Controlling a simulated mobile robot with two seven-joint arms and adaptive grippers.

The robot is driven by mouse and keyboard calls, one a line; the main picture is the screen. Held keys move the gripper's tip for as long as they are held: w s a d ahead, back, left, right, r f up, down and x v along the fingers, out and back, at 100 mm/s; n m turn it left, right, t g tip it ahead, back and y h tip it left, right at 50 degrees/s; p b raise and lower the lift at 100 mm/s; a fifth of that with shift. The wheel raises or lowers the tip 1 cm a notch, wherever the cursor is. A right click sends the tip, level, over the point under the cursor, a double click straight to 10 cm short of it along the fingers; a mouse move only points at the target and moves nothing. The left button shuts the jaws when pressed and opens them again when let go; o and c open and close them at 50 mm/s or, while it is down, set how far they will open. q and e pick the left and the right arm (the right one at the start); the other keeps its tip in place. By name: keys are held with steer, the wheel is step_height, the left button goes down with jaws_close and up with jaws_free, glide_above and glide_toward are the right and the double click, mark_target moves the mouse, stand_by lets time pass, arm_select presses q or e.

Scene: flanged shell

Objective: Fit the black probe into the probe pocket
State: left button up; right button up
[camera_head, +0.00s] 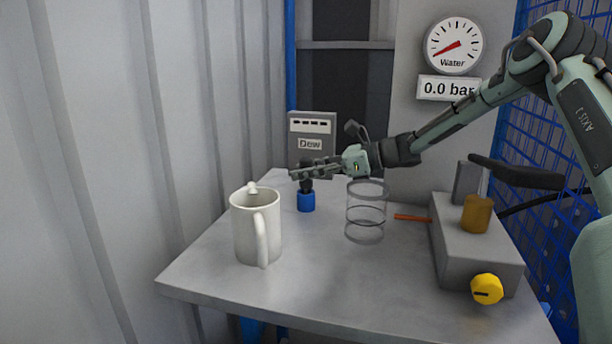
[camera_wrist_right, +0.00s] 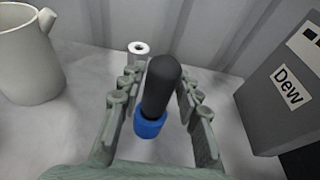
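The black probe (camera_wrist_right: 162,85) stands upright in a blue base (camera_wrist_right: 150,125) in the right wrist view. In the head view the blue base (camera_head: 306,202) stands on the table left of centre, with the probe partly hidden by fingers. My right gripper (camera_head: 298,172) reaches in from the right, fingers level, around the probe. In the wrist view its fingers (camera_wrist_right: 160,95) lie on either side of the probe with gaps visible, so it looks open. A short pale tube with a round hole (camera_wrist_right: 138,47) stands beyond the probe; I cannot tell whether it is the pocket. My left gripper is not in view.
A white mug (camera_head: 243,225) stands at the table's left, near the probe. The grey Dew box (camera_head: 312,126) stands behind. A clear cylinder (camera_head: 365,225) is right of the probe. A grey block (camera_head: 470,250) with a yellow knob (camera_head: 487,289) is farther right. The front centre table (camera_head: 330,290) is clear.

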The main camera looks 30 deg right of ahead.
jaws_close()
steer(key=shift+r, duration=0.15)
